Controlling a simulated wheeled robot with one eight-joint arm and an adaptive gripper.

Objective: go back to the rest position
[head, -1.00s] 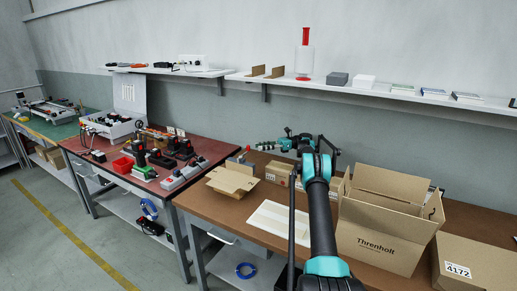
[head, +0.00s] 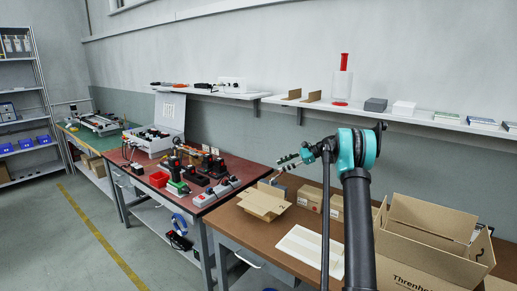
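My arm rises from the bottom of the head view, right of the middle, with a teal joint at its top. My gripper (head: 288,161) is a small grey shape left of that joint, above the back of the brown workbench (head: 240,222). It is small and partly hidden by the arm, so its fingers and whether it is open or shut cannot be made out. I see nothing clearly held in it.
The brown bench carries an open carton (head: 430,240), a small open box (head: 264,203) and a pale flat panel (head: 308,250). A red-topped bench (head: 150,180) with tools stands to the left. A wall shelf (head: 365,110) runs behind. The left floor is clear.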

